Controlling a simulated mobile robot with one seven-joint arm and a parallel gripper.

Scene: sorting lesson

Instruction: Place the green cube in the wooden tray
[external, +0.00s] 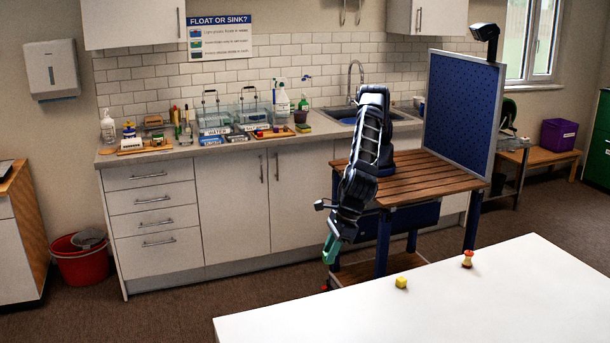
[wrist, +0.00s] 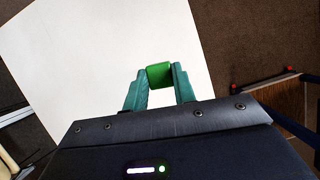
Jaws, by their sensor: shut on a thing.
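The green cube (wrist: 159,75) is between the two teal fingertips of my gripper (wrist: 160,79) in the wrist view. My gripper is shut on it. In the external view my gripper (external: 331,249) hangs low in front of the wooden-topped bench, left of and beyond the white table; the cube cannot be made out there. I cannot pick out the wooden tray for certain; a small wooden board or tray (external: 274,133) lies on the counter.
The counter (external: 225,146) at the back is crowded with wire baskets, bottles and boards. A red bucket (external: 83,262) stands on the floor at the left.

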